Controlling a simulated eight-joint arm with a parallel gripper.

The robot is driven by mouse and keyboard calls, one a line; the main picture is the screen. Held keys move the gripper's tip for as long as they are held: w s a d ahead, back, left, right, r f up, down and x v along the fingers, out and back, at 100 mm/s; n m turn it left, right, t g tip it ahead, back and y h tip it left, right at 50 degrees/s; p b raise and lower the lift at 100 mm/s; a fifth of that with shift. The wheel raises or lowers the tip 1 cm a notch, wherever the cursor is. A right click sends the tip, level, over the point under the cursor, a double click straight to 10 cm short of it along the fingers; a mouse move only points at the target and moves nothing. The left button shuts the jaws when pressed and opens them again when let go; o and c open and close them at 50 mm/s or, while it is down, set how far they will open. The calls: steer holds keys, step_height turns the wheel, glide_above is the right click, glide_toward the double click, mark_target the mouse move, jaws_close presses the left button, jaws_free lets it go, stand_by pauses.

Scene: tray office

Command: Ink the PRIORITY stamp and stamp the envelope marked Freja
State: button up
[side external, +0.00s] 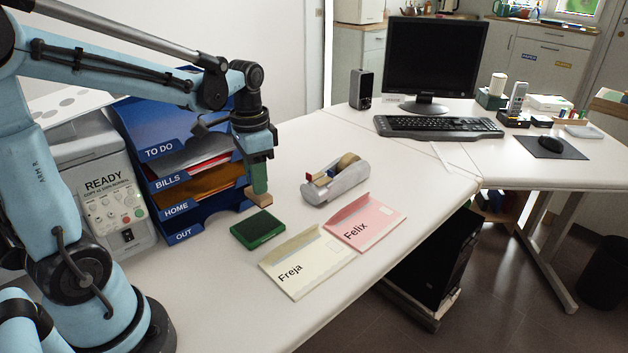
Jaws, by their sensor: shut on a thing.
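My gripper (258,158) points down in front of the letter trays, shut on a stamp (258,194) with a green handle and a wooden base. No lettering on the stamp is readable. The stamp is just behind the green ink pad (258,230); I cannot tell whether its base touches the desk.
A pink envelope marked Felix (366,222) lies right beside the Freja envelope. A grey tape dispenser (335,182) stands behind them. Blue letter trays (190,225) stand close to the gripper's left, beside a printer (108,190). The desk in front is clear.

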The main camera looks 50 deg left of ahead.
mark_target(254, 200)
steer(key=shift+s+a+f, duration=0.3)
steer(key=shift+a, duration=0.2)
steer(key=shift+f, duration=2.8)
steer(key=shift+f, duration=0.6)
steer(key=shift+r, duration=3.55)
steer(key=shift+d, duration=0.15)
steer(key=d+m, duration=0.9)
steer(key=d, duration=0.8)
steer(key=shift+s+d+f, duration=0.1)
steer(key=shift+s+f, duration=0.05)
steer(key=shift+f, duration=1.55)
steer(key=shift+s+d+f, duration=0.1)
steer(key=shift+s+f, duration=0.05)
steer(key=shift+f, duration=1.55)
